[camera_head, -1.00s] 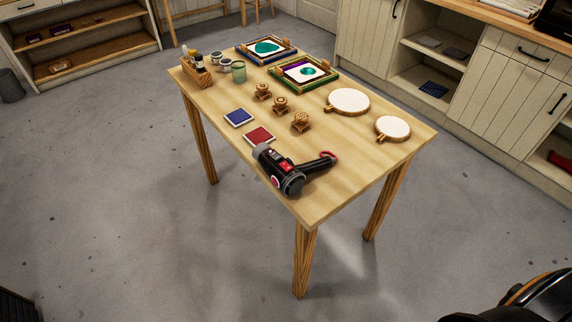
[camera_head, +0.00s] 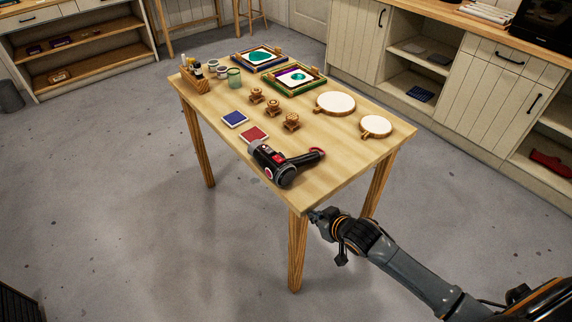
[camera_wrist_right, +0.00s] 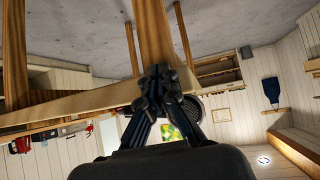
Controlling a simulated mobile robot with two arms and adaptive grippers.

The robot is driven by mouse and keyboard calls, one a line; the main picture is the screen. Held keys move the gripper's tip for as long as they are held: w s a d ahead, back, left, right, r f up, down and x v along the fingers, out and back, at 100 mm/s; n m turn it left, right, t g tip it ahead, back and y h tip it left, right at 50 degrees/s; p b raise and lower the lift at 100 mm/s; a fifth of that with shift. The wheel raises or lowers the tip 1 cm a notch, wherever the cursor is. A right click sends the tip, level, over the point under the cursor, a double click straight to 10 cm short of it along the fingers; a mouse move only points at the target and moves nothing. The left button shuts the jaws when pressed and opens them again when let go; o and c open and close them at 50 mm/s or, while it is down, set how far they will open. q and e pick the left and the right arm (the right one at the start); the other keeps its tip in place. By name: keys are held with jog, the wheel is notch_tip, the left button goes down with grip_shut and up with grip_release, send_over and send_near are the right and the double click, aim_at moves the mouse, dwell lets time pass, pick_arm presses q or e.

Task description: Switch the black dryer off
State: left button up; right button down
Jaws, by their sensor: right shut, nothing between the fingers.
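The black dryer (camera_head: 281,165) lies on its side near the front corner of the wooden table (camera_head: 340,155), its handle pointing right. It has red marks on its body and a red end on the handle. My right gripper (camera_head: 314,214) is just off the table's near corner, apart from the dryer. In the right wrist view the gripper (camera_wrist_right: 158,72) shows with its fingers together and nothing between them, close to the table edge. A round dark grille (camera_wrist_right: 191,108) shows partly behind it; I cannot tell whether it is the dryer. My left gripper is not in view.
A red square (camera_head: 253,134) and a blue square (camera_head: 234,119) lie beside the dryer. Wooden stamps (camera_head: 291,121), round hoops (camera_head: 335,103), framed screens (camera_head: 294,79) and a bottle caddy (camera_head: 195,80) stand farther back. The floor around the table is clear.

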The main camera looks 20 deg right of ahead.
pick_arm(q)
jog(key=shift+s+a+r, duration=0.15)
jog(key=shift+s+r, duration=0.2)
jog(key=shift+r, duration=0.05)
pick_arm(e)
jog(key=w+r+t+y, duration=0.1)
jog(key=w+r, duration=0.1)
jog(key=r, duration=0.8)
jog(key=w+a+r+n+t+y, duration=0.1)
jog(key=w+r+t+y, duration=0.1)
jog(key=r, duration=0.7)
jog(key=shift+w+a+r, duration=0.3)
jog(key=shift+w+r, duration=0.05)
jog(key=shift+w, duration=0.25)
jog(key=shift+w, duration=0.1)
jog(key=p, duration=0.2)
send_over(285, 166)
notch_tip(285, 166, down, 3)
jog(key=shift+f, duration=0.15)
notch_tip(285, 166, down, 3)
jog(key=shift+a+f+p, duration=0.1)
jog(key=shift+p, duration=0.2)
jog(key=shift+f, duration=0.5)
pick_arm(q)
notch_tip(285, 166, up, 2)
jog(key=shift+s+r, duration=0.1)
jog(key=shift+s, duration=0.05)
pick_arm(e)
jog(key=shift+f, duration=0.1)
